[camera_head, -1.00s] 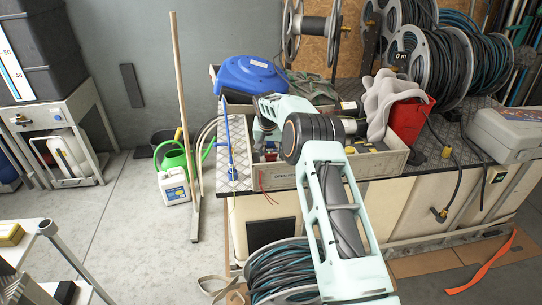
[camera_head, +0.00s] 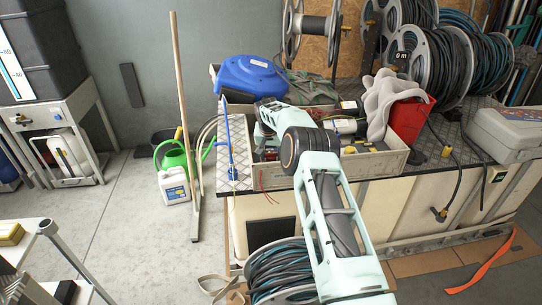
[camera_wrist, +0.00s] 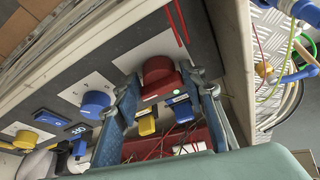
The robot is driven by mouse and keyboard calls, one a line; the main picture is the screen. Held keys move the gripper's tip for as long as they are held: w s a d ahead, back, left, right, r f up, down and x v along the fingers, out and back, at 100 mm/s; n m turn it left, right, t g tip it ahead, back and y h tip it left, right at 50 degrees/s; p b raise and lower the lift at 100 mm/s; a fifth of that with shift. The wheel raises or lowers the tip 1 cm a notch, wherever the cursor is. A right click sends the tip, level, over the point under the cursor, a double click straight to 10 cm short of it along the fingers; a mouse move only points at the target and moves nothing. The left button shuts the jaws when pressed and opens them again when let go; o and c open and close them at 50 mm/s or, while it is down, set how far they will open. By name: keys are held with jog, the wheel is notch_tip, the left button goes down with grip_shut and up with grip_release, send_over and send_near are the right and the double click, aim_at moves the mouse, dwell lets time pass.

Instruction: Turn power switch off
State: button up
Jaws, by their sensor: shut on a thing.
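In the wrist view a panel carries a red knob (camera_wrist: 158,76) on a white plate, a blue knob (camera_wrist: 95,101) and a yellow knob (camera_wrist: 25,139). My gripper (camera_wrist: 160,84) has its two fingers on either side of the red knob, shut on it. Any label naming it as the power switch is not readable. A yellow piece (camera_wrist: 147,124) and a blue piece (camera_wrist: 182,110) show between the fingers, below the red knob. In the head view my arm reaches over the open box (camera_head: 375,166) on the workbench; its own links hide the fingertips and the knob.
A blue case (camera_head: 252,77) lies behind the box. A grey glove (camera_head: 392,103) and a red container (camera_head: 412,122) stand to its right. A blue fitting (camera_head: 232,173) stands at the bench's left end. Loose red wires (camera_wrist: 150,150) hang near my fingers.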

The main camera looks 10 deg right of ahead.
jog(key=shift+n, duration=0.3)
jog(key=n, duration=0.1)
jog(key=n+y+b, duration=0.1)
jog(key=n, duration=0.1)
jog(key=n+y+b, duration=0.1)
jog(key=shift+d+f+n, duration=0.1)
jog(key=shift+d+n, duration=0.15)
jog(key=shift+n, duration=0.05)
jog(key=n+y, duration=0.1)
jog(key=n, duration=0.1)
jog(key=shift+n, duration=0.4)
jog(key=shift+w+d+n+y, duration=0.1)
jog(key=shift+n+y, duration=0.2)
jog(key=shift+n, duration=0.6)
jog(key=shift+n+g, duration=0.4)
jog(key=o, duration=0.9)
